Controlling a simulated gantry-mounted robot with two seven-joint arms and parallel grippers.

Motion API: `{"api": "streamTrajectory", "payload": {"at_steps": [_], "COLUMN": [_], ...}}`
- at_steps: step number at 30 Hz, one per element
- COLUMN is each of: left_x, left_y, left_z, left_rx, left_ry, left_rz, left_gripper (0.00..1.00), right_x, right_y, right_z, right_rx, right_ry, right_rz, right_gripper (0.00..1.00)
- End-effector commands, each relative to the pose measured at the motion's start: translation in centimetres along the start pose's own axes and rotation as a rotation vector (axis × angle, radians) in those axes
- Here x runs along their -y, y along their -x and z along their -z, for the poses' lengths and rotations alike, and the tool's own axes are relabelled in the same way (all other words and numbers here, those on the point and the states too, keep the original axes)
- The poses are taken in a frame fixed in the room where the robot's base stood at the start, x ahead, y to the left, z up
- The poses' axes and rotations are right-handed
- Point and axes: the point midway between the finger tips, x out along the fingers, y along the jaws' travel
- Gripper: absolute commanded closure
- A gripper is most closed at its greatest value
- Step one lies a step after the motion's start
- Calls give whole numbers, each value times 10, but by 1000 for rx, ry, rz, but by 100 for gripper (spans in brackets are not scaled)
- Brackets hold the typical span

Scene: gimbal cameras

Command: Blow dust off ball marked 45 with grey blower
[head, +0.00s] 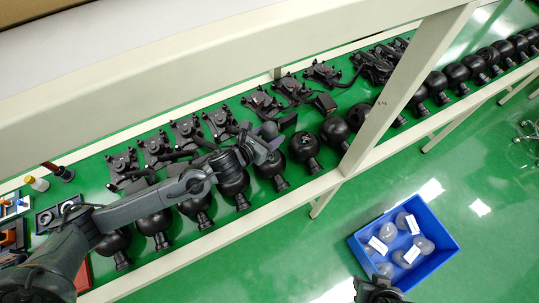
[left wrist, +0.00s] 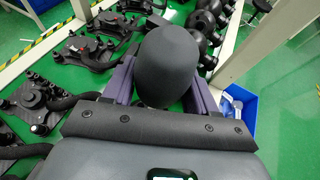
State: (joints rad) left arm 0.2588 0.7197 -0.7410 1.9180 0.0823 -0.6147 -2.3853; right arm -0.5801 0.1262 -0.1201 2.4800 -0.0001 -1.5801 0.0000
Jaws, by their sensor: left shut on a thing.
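My left gripper (head: 262,148) is above the row of black balls on the green shelf. In the left wrist view its purple fingers (left wrist: 160,85) are shut on a smooth dark grey rounded thing (left wrist: 168,62), which looks like the bulb of the grey blower. Its nozzle cannot be made out. The black balls with short necks stand in a row along the shelf's front. One ball (head: 303,147) just right of the gripper bears a small white mark; I cannot read 45 on any ball. Part of my right gripper (head: 378,289) shows at the bottom edge; its jaws are unclear.
Black gimbal mounts (head: 187,131) with arms line the shelf behind the balls. A pale upright post (head: 405,85) and upper beam cross the view. A blue bin (head: 440,222) with clear, labelled round things stands on the green floor. Small parts (head: 38,184) lie at the left.

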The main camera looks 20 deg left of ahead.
Motion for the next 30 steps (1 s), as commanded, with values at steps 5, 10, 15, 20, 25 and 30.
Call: {"api": "streamTrajectory", "payload": {"at_steps": [5,10,15,20,25,30], "left_x": [0,0,0,0,0,0], "left_y": [1,4,11,17,19,19], "left_z": [-2,-11,-26,-40,-47,-47], "left_rx": [1,1,0,1,1,0], "left_ry": [0,0,-1,-1,0,0], "left_rz": [0,0,0,1,1,0], "left_gripper": [67,67,67,67,67,67], "right_x": [1,1,1,1,1,0], "right_y": [1,9,21,31,36,35], "right_z": [1,3,7,10,12,12], "right_rx": [0,-1,-1,-1,-1,-1], "right_ry": [-3,-7,-9,-9,-9,-6], "right_rz": [3,5,7,7,7,5], "right_gripper": [57,57,57,57,57,57]}}
